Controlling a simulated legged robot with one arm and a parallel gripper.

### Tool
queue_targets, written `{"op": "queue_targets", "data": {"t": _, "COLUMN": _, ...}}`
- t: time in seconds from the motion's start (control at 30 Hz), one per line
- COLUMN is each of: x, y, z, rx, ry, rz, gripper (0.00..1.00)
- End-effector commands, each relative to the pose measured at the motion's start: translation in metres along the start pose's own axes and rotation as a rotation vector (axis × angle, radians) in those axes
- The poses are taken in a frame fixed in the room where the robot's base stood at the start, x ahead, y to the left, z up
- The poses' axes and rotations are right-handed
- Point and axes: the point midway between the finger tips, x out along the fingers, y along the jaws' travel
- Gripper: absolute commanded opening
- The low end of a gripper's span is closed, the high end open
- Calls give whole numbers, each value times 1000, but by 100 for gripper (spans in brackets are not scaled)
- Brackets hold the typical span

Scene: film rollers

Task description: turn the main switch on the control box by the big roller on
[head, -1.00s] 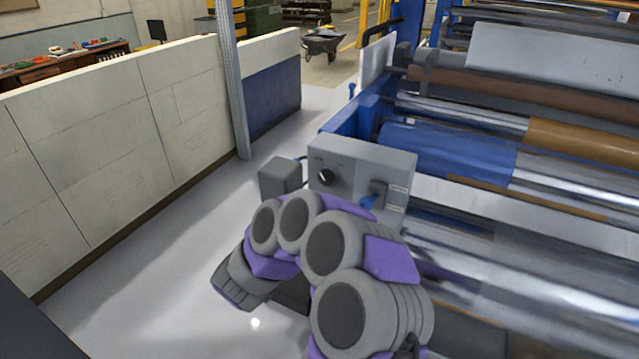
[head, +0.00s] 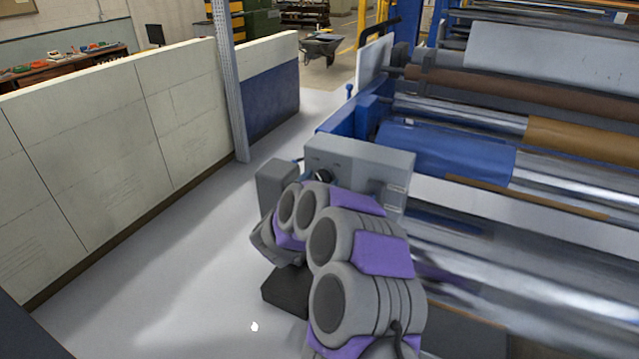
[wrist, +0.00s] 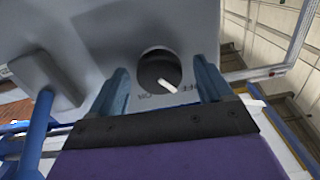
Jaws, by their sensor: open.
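The grey control box (head: 345,165) stands at the near left corner of the roller machine. Its main switch (wrist: 160,72) is a dark round knob with a white pointer, tilted toward lettering that seems to read OFF at its lower right; ON lettering shows at its lower left. In the head view the switch (head: 322,175) is partly hidden behind my arm. My gripper (wrist: 163,82) is open, its two blue-grey fingers on either side of the knob in the wrist view. I cannot tell whether they touch it.
A smaller grey box (head: 277,185) sits left of the control box. A grey lever-like part (wrist: 47,78) is on the box's left in the wrist view. Rollers (head: 440,150) fill the right side. A white panel wall (head: 110,150) runs along the left, with clear floor between.

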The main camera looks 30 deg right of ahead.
Motion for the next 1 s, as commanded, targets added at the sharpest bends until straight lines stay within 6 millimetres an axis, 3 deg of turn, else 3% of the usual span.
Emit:
{"op": "queue_targets", "data": {"t": 0.17, "x": 0, "y": 0, "z": 0, "rx": 0, "ry": 0, "rz": 0, "gripper": 78}}
{"op": "queue_targets", "data": {"t": 0.73, "x": 0, "y": 0, "z": 0, "rx": 0, "ry": 0, "rz": -1, "gripper": 23}}
{"op": "queue_targets", "data": {"t": 1.0, "x": 0, "y": -1, "z": 0, "rx": 29, "ry": 0, "rz": -2, "gripper": 23}}
